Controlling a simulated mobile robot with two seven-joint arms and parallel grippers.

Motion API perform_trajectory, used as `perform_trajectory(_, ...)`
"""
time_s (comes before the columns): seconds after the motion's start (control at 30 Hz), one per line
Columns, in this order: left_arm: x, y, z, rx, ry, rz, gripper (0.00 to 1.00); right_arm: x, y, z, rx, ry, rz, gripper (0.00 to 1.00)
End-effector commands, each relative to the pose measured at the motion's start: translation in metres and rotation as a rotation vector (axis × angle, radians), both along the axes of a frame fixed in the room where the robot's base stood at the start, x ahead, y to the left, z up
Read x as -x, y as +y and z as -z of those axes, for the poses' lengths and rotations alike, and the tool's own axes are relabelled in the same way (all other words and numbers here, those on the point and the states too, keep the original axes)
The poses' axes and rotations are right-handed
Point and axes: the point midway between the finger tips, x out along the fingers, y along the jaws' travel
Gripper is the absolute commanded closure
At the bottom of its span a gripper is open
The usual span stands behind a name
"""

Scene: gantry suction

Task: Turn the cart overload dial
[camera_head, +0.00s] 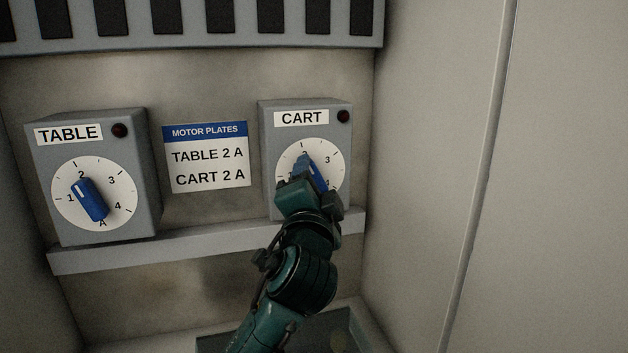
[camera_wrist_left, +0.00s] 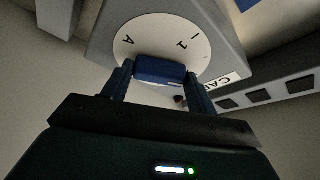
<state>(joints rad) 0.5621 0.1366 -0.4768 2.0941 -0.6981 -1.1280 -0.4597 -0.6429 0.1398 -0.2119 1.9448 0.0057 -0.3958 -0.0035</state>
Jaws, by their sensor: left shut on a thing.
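The cart box (camera_head: 263,135) is grey, with a CART label, a dark red lamp and a white dial face (camera_head: 329,156). Its blue knob (camera_head: 318,175) is partly hidden by my left gripper (camera_head: 307,172). In the left wrist view the two fingers of my left gripper (camera_wrist_left: 158,82) are on either side of the blue knob (camera_wrist_left: 160,70), shut on it. The knob's upper end is near the top of the dial, around 2, but its exact setting is hidden. My right gripper is not in view.
The table box (camera_head: 140,170) stands at the left, its blue knob (camera_head: 92,200) pointing near 2. A motor plates sign (camera_head: 206,158) between the boxes reads TABLE 2 A and CART 2 A. A ledge (camera_head: 200,245) runs below, and a cabinet wall (camera_head: 430,150) is close at the right.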

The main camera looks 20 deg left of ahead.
Motion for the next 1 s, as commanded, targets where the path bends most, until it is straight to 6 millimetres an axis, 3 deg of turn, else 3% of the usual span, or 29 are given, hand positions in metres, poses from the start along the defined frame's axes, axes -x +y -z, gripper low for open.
perform_trajectory(0.33,0.0003,-0.0002,-0.0011,-0.125,0.084,0.002,0.65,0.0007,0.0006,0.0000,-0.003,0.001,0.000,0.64)
perform_trajectory(0.87,0.0004,-0.0002,-0.0013,-0.149,0.099,0.002,0.65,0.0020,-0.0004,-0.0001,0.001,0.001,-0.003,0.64)
perform_trajectory(0.9,0.0004,-0.0002,-0.0012,-0.149,0.099,0.002,0.39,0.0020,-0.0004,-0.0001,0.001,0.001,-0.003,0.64)
perform_trajectory(1.0,0.0003,-0.0001,-0.0013,-0.148,0.099,0.002,0.31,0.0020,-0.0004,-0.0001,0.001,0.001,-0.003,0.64)
